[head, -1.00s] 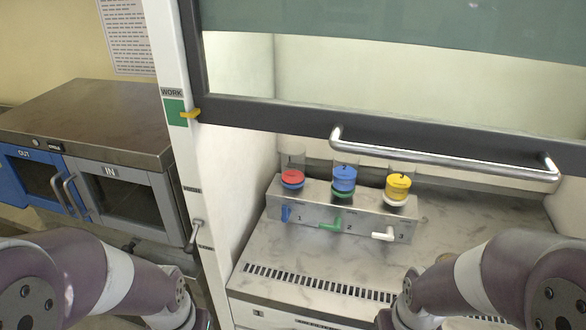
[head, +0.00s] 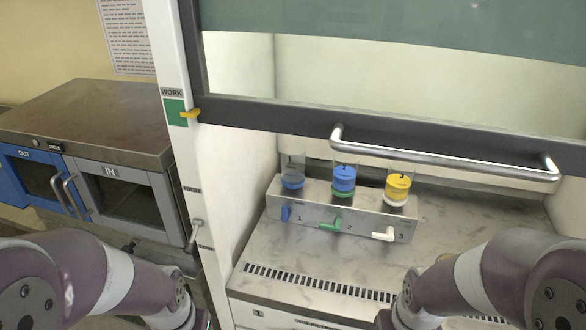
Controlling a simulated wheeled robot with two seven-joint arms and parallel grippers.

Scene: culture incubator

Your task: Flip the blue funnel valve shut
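The blue valve lever (head: 285,213) is on the front of the metal manifold (head: 375,216), at the left beside the number 1, and it points up and down. Above it stands a clear funnel with a blue collar (head: 292,183); no red shows in it. The green lever (head: 331,224) at number 2 and the white lever (head: 383,235) at number 3 lie sideways. The middle funnel holds blue contents (head: 343,179) over a green collar. The right funnel holds yellow contents (head: 397,187) over a white collar. Both my arms end below the picture's edge, so neither gripper shows.
The manifold stands on the cabinet's marbled work surface (head: 300,255), behind a slotted grille (head: 320,284). The raised sash has a metal bar handle (head: 445,157) in front of the funnels' tops. A pass-through box with an IN door (head: 125,196) is at the left.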

